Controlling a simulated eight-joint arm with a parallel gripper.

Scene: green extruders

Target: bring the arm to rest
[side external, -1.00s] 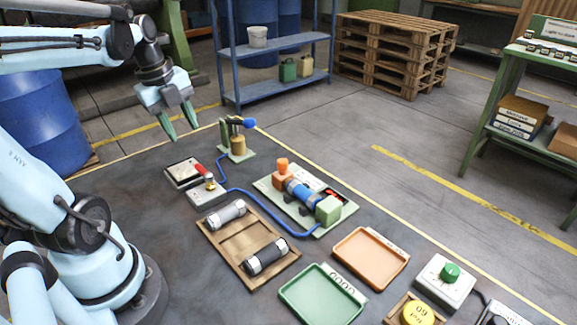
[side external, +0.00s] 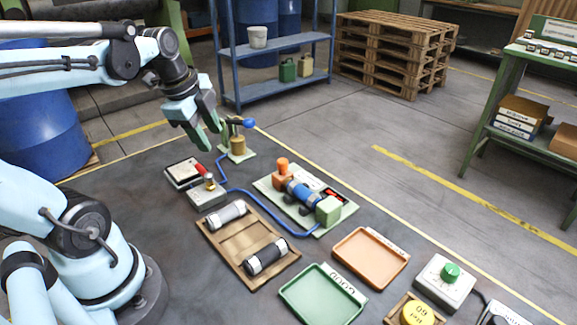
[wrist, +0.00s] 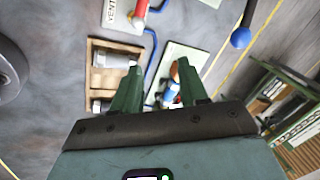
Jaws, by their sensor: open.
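In the wrist view, the open fingers (wrist: 158,90) point toward the wooden tray (wrist: 103,78) and the pale green fixture (wrist: 185,55), which lie well below. In the side view, the wooden tray (side external: 228,255) holds two grey-and-black cylinders. A blue-banded cylinder (side external: 300,193) sits in the fixture (side external: 275,190).
A brass device with a blue-knobbed handle (side external: 238,143) stands close to my gripper on the right. An empty green tray (side external: 290,293) and an orange tray (side external: 345,250) lie at the front.

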